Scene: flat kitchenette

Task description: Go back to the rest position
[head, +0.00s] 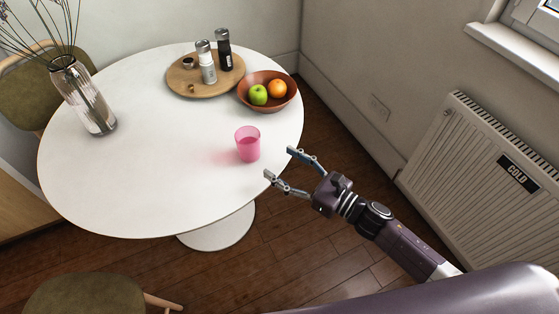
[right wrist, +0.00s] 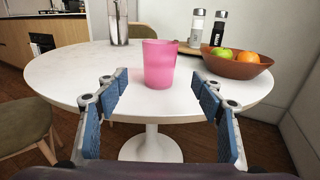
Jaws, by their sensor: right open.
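A pink translucent cup (head: 248,144) stands upright on the white round table (head: 165,140), near its right edge. My right gripper (head: 279,162) is open and empty at the table's right edge, with its fingertips pointing toward the cup but apart from it. In the right wrist view the cup (right wrist: 159,64) stands ahead, between and beyond the two open fingers (right wrist: 160,95). My left gripper shows in neither view.
A wooden bowl (head: 268,103) with a green apple and an orange sits behind the cup. A round wooden tray (head: 180,82) holds two shakers. A glass vase (head: 90,110) stands at left. Chairs flank the table; a radiator (head: 480,165) is at right.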

